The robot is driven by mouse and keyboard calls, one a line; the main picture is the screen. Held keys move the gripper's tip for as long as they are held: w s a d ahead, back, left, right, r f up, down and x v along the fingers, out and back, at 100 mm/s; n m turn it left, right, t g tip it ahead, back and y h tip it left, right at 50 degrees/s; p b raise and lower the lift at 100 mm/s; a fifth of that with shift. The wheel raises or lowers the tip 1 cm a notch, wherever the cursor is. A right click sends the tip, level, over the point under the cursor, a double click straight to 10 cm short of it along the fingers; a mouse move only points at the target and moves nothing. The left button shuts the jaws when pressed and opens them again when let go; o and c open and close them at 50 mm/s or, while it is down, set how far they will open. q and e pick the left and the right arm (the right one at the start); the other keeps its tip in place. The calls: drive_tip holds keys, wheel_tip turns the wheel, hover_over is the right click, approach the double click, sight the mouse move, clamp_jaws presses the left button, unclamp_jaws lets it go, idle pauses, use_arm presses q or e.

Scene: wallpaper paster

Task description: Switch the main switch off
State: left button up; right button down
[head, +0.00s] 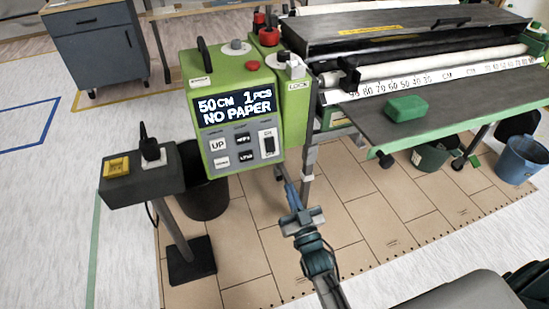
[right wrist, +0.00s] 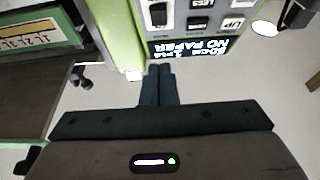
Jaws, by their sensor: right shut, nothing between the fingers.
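The green control box (head: 240,105) stands left of the pasting table, with its lit display (head: 235,108) reading "50CM 1PCS NO PAPER". A black rocker switch on a white plate (head: 268,144) sits at the lower right of its front panel; it looks like the main switch, but its position is too small to tell. In the right wrist view the panel appears upside down, with the rocker (right wrist: 158,14) at the top. My right gripper (head: 289,187) is shut and empty, below and in front of the box, apart from the switch. My left gripper is out of view.
A black post with a yellow button box (head: 117,166) stands left of the box. A black bin (head: 204,195) is below it. The pasting table (head: 450,125) with a green block (head: 406,109) extends to the right. The floor in front is clear.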

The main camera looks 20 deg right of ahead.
sight(271, 145)
drive_tip(key=shift+w, duration=0.1)
